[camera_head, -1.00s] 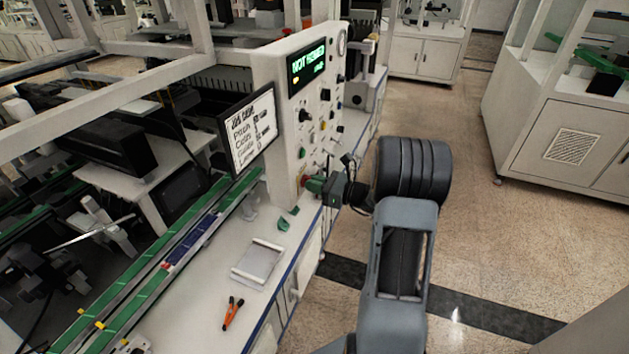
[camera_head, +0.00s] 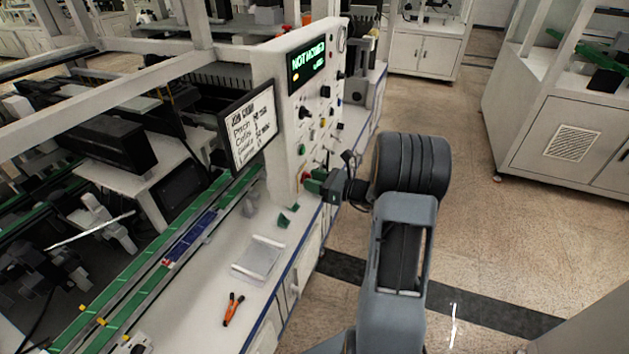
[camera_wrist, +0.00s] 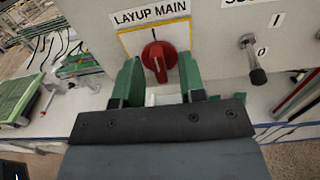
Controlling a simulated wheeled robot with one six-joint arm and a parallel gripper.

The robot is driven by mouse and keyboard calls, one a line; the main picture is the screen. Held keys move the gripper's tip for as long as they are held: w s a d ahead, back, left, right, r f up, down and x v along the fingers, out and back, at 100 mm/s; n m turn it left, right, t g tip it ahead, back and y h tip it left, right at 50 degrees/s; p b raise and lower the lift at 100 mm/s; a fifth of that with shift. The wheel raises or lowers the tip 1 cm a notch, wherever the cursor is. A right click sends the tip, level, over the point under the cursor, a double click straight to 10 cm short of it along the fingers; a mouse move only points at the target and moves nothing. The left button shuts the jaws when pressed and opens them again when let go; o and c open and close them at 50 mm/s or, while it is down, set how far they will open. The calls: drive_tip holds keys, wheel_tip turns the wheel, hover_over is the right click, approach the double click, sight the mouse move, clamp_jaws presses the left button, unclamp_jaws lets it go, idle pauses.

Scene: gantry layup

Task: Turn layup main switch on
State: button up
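The layup main switch is a red rotary knob (camera_wrist: 158,60) on a yellow-edged plate under a "LAYUP MAIN" label (camera_wrist: 150,13). Its raised grip stands nearly upright, leaning slightly. My gripper (camera_wrist: 159,78) is open, with one green finger on each side of the knob's lower part.
A black-handled lever switch (camera_wrist: 254,66) is right of the knob. The panel display (camera_head: 308,64) reads "NOT HOMED". A monitor (camera_head: 252,128) juts out left of the panel. A clear tray (camera_head: 258,258) and orange-handled pliers (camera_head: 233,309) lie on the bench. Open floor is to the right.

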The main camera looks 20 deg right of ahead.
drive_tip(key=shift+d, duration=0.1)
drive_tip(key=b+v, duration=0.2)
drive_tip(key=v, duration=1.1)
drive_tip(key=shift+s+d+b, duration=0.2)
drive_tip(key=shift+s+b, duration=0.1)
drive_tip(key=shift+s, duration=0.05)
drive_tip(key=s+a+f+n+g+h, duration=0.65)
drive_tip(key=s+a+n+g, duration=0.3)
drive_tip(key=n+g, duration=0.35)
drive_tip(key=s+a+r+n+t+h, duration=0.2)
drive_tip(key=a+r+n+h, duration=0.3)
drive_tip(key=a+r+n, duration=0.4)
drive_tip(key=a+n+t, duration=0.1)
drive_tip(key=a+n, duration=0.1)
drive_tip(key=n, duration=0.3)
drive_tip(key=shift+n+t+h, duration=0.35)
drive_tip(key=shift+n+t, duration=0.05)
